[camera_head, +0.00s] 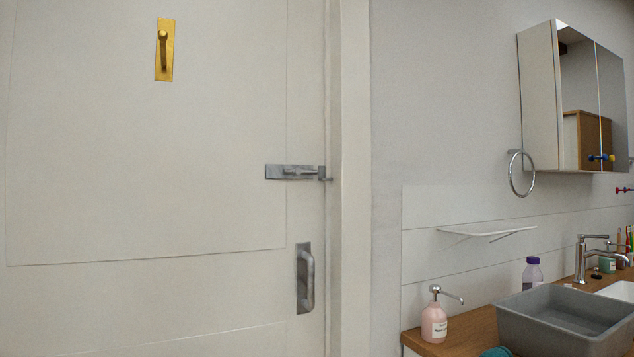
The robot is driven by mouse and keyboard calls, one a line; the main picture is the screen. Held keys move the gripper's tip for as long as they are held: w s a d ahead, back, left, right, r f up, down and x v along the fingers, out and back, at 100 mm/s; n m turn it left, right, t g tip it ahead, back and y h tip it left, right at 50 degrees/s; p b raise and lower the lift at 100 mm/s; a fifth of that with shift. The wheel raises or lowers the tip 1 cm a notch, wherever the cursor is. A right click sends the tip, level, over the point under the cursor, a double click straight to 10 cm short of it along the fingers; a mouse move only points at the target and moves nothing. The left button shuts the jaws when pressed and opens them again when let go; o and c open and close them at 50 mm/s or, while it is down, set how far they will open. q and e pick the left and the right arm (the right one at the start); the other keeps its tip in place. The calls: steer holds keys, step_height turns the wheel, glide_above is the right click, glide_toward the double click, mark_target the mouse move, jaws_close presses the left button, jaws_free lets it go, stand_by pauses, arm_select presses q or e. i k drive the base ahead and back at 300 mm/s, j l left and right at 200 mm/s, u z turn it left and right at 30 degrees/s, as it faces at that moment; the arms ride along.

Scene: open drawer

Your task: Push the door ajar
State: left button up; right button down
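A large off-white door (150,180) fills the left half of the head view. Its right edge meets the off-white frame (350,180), and the door looks closed. A grey vertical pull handle (305,278) is fixed low near the door's right edge. Above it a grey sliding bolt (292,172) reaches the door's edge; I cannot tell whether it is engaged. A brass hook on a plate (164,50) is high on the door. Neither of my grippers is in view.
Right of the frame, a wooden counter (465,335) holds a grey basin (565,318), a pink soap dispenser (434,320) and a purple-capped bottle (532,273). A towel ring (521,174) and mirror cabinet (575,95) are on the wall. A thin white shelf (488,233) juts out.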

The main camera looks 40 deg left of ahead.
mark_target(148, 209)
steer(key=u, duration=1.85)
